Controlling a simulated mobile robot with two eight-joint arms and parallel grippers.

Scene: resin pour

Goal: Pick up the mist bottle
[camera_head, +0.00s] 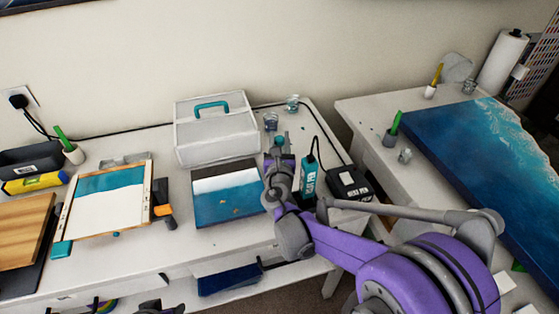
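A small bottle-like thing with a teal top (280,139) stands near the back right of the left table. It may be the mist bottle, but my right gripper hides most of it. My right gripper (278,172) is grey, at the end of the purple arm that comes in from the lower right. It is right in front of that bottle, at the right edge of a teal and white panel. Its fingers are too small and overlapped to show whether they are open or shut, or touching the bottle. A dark grey piece at the bottom edge (158,307) may be my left gripper, mostly cut off.
A white case with a teal handle (217,138) stands behind the panel (226,206). A teal corded tool (309,178) and a black box (349,184) are close right of my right gripper. A framed panel (110,212) lies left. A gap separates the right table with its blue slab (470,140).

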